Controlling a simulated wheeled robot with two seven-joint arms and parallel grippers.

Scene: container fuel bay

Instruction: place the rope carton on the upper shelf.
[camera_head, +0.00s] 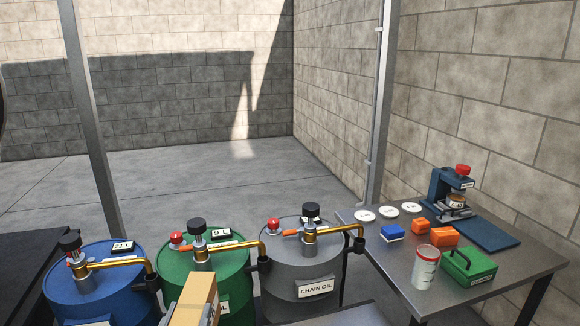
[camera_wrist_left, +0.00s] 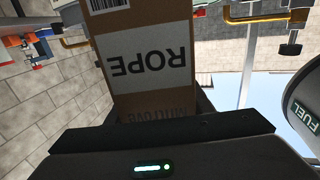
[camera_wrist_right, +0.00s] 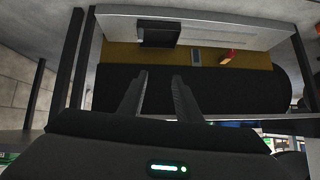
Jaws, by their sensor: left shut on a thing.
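The rope carton (camera_head: 197,298) is a brown cardboard box at the bottom of the head view, in front of the green drum. In the left wrist view the carton (camera_wrist_left: 146,64) shows a white label reading ROPE, upside down there. My left gripper (camera_head: 192,316) is shut on the carton, its fingers on either side; most of it is below the head view's edge. My right gripper (camera_wrist_right: 160,78) shows only in its own wrist view, open with nothing between its fingers. I cannot pick out the upper shelf for certain in any view.
A blue drum (camera_head: 98,300), a green drum (camera_head: 222,265) and a grey drum (camera_head: 285,272), with brass pumps, stand in a row. At right, a table (camera_head: 390,268) holds a green box, orange blocks and a cup. A dark-posted frame (camera_wrist_right: 84,60) shows in the right wrist view.

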